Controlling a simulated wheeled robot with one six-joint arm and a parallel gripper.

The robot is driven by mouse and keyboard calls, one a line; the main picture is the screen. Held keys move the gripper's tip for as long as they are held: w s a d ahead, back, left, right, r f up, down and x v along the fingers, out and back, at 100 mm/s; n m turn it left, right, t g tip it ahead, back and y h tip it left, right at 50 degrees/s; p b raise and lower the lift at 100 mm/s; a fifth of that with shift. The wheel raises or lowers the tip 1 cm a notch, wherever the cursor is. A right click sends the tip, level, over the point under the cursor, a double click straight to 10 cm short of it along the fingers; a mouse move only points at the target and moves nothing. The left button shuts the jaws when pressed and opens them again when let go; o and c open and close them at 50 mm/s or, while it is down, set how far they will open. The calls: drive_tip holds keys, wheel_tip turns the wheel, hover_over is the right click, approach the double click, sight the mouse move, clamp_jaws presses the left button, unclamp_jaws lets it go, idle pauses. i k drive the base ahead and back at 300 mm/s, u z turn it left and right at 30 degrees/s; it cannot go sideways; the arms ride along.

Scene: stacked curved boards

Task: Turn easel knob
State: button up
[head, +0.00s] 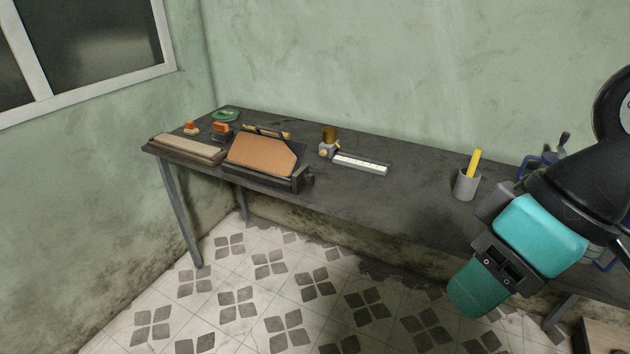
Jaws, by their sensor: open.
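The easel (262,153) stands near the left end of the dark table, with a tan-brown board leaning back on its dark frame. A small dark knob-like part (307,178) sticks out at the lower right of the easel; its details are too small to make out. My arm enters from the right, and its teal end with my gripper (478,290) hangs in front of the table's right half. My gripper is open, far to the right of the easel and touching nothing that I can see. Its fingertips are hard to make out.
Flat boards (187,149) lie left of the easel. Small orange-topped items (221,130) and a green coil (226,114) are behind. A brass-topped device (329,142) and a white strip (360,164) lie right of it. A grey cup (467,184) holds a yellow stick. The table's middle is clear.

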sight(310, 178)
drive_tip(key=u, duration=0.65)
drive_tip(key=i, duration=0.55)
drive_tip(key=u, duration=0.75)
drive_tip(key=i, duration=1.2)
drive_tip(key=z, duration=0.6)
